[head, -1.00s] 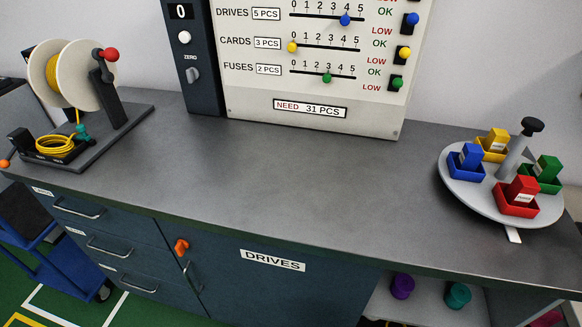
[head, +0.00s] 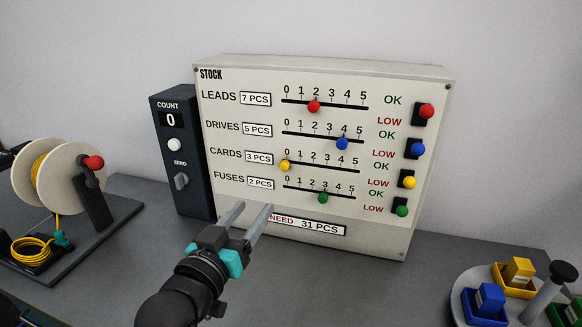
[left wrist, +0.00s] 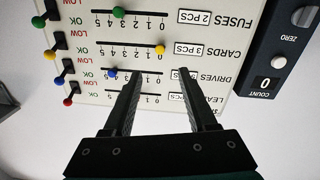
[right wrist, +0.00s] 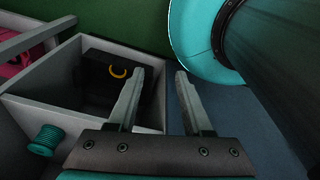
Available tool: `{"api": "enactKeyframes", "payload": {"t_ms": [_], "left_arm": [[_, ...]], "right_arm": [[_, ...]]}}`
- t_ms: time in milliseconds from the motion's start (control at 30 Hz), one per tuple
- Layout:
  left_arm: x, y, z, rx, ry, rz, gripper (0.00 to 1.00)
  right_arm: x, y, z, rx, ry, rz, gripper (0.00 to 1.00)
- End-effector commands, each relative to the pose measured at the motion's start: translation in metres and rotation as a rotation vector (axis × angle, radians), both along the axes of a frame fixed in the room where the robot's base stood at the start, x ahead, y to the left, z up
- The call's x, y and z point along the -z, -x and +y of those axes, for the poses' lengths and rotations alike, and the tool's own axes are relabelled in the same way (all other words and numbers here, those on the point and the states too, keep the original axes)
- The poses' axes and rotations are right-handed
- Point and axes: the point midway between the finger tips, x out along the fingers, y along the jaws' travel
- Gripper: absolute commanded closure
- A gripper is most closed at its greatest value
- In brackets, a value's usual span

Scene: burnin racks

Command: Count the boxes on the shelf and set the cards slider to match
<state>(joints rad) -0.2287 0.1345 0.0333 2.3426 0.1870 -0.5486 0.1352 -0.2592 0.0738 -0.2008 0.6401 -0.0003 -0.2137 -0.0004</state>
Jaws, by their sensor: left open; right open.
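The STOCK panel (head: 420,90) stands at the back of the bench. Its yellow cards slider knob (head: 284,166) is at 0, beside a "3 PCS" label. It also shows, upside down, in the left wrist view (left wrist: 160,49). My left gripper (head: 253,207) is open and empty in front of the panel's lower left, below the slider rows. In the left wrist view its fingers (left wrist: 157,70) point at the panel and are apart from the yellow knob. My right gripper (right wrist: 160,74) is open and empty, low down near a grey open compartment (right wrist: 40,105). I see no clear row of shelf boxes.
The red knob (head: 314,106) is at 2, blue (head: 342,143) at 4, green (head: 323,197) at 3. A COUNT unit (head: 171,121) reading 0 stands left of the panel. A cable reel stands far left; a turntable (head: 466,283) with coloured bins is at right. A teal spool (right wrist: 45,140) shows low.

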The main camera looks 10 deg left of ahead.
Motion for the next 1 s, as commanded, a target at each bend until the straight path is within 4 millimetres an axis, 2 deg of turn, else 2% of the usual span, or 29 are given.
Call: {"api": "enactKeyframes", "payload": {"t_ms": [200, 333, 467, 700, 1000], "left_arm": [[-0.003, -0.011, 0.0, -0.001, 0.003, -0.013, 0.42], [-0.004, -0.028, -0.002, 0.0, 0.003, -0.013, 0.42], [-0.003, -0.048, -0.004, 0.0, 0.003, -0.012, 0.42], [-0.002, -0.085, -0.008, -0.001, 0.003, -0.011, 0.42], [-0.002, -0.129, -0.012, 0.0, 0.002, -0.01, 0.42]], "right_arm": [[0.004, 0.044, -0.007, 0.002, 0.011, 0.071, 0.5], [0.004, 0.057, -0.009, 0.002, 0.015, 0.094, 0.5], [0.005, 0.056, -0.009, 0.002, 0.015, 0.091, 0.5], [0.006, 0.037, -0.007, 0.001, 0.012, 0.059, 0.5], [0.009, 0.036, -0.007, 0.001, 0.011, 0.057, 0.5]]}}
